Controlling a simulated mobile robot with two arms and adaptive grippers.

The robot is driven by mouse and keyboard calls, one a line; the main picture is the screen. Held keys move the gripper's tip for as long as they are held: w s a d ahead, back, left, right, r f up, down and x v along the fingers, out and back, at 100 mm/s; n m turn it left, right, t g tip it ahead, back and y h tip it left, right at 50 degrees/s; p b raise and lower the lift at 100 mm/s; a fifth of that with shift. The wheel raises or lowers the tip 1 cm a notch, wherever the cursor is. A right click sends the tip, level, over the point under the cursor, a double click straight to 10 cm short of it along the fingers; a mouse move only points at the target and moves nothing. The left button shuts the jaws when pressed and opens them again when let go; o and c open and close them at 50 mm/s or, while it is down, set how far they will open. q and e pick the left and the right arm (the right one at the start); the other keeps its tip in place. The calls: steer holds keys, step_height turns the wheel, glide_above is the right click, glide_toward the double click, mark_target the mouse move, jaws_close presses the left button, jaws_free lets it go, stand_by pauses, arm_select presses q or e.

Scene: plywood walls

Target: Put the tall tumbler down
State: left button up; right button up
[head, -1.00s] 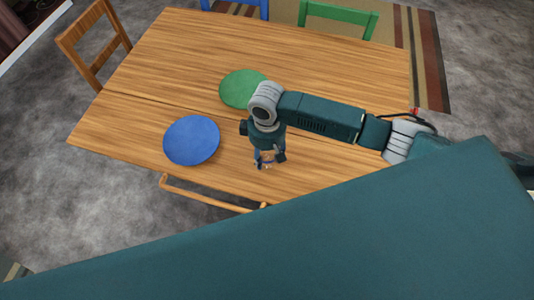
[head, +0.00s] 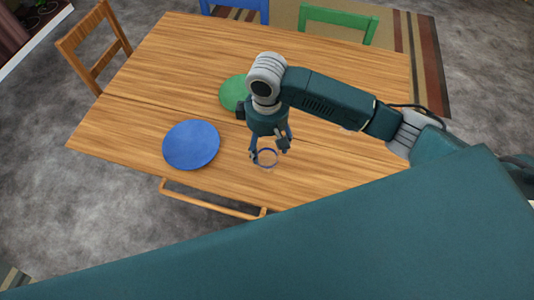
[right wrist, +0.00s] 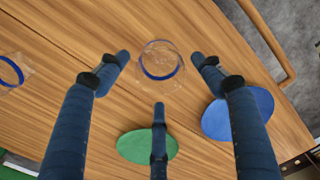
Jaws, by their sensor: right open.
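The tall tumbler (head: 267,164) is clear glass with a blue ring. It stands on the wooden table, right of the blue plate. In the right wrist view the tumbler (right wrist: 160,72) is seen from above, upright, between the spread fingertips and apart from them. My right gripper (head: 269,151) is open and empty above the tumbler; its three fingers also show in the right wrist view (right wrist: 160,66). My left gripper is not in view.
A blue plate (head: 191,145) lies left of the tumbler, and a green plate (head: 233,92) lies farther back, partly hidden by my arm. Another clear glass with a blue ring (right wrist: 10,72) is at the left edge of the right wrist view. Chairs surround the table.

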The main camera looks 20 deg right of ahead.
steer(key=shift+r, duration=1.6)
